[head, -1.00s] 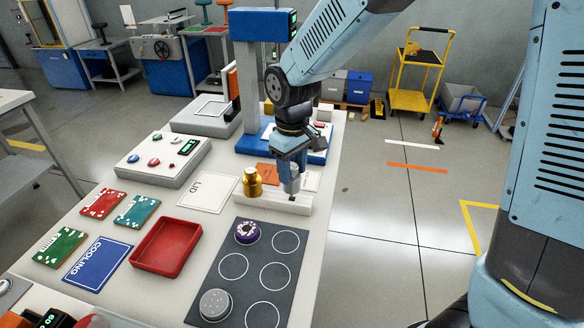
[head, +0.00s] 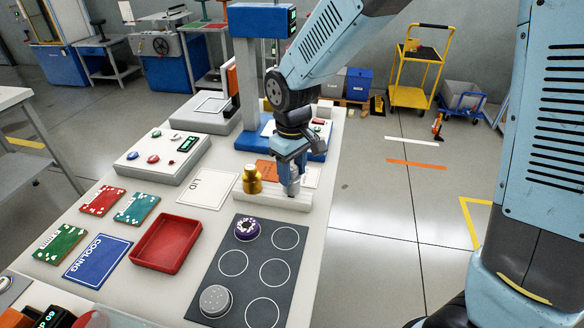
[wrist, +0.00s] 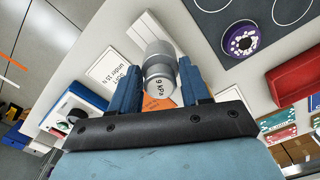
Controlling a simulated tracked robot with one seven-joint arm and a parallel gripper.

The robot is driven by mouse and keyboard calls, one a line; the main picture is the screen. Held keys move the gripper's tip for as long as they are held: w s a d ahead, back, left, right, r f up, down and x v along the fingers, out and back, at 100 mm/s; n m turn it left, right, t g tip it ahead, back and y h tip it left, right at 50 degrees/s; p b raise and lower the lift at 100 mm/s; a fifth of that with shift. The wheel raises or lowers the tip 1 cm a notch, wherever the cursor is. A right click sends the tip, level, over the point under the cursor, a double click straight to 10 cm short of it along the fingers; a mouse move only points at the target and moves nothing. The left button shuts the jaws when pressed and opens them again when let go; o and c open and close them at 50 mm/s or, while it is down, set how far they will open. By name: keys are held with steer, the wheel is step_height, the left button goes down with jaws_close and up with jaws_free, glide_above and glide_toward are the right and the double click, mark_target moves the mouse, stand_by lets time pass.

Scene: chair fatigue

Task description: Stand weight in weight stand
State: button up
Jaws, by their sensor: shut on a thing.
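My gripper (head: 292,178) is shut on a silver-grey cylindrical weight (head: 293,188), one finger on each side. In the wrist view the weight (wrist: 158,52) shows a label that seems to read "9 kPa". The weight stand is a long white block (head: 262,201) near the table's right side. The silver weight is upright at the stand's right part; I cannot tell whether its bottom is seated in the stand. A gold weight with a narrower top (head: 252,180) stands at the stand's left part. In the wrist view the stand (wrist: 146,32) lies beyond the silver weight.
A dark mat with white circles (head: 258,268) lies in front of the stand, bearing a purple roll (head: 247,228) and a grey knob-like disc (head: 215,300). A red tray (head: 167,245) lies left of it.

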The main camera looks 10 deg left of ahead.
steer(key=shift+f, duration=0.85)
steer(key=o, duration=1)
steer(key=shift+o, duration=0.2)
step_height(320, 180, up, 14)
steer(key=shift+f, duration=0.15)
steer(key=shift+d, duration=0.1)
steer(key=s+d+r+m+t, duration=0.2)
steer(key=d+r+m, duration=0.2)
steer(key=d, duration=0.8)
steer(key=s+d+r+m+t, duration=0.2)
steer(key=d+r+m, duration=0.15)
steer(key=d, duration=0.85)
steer(key=s+d+m+t, duration=0.1)
steer(key=s+d+m, duration=0.2)
steer(key=s+d, duration=0.4)
steer(key=shift+d+r+t, duration=0.2)
steer(key=shift+r+t, duration=0.1)
steer(key=shift+r, duration=0.15)
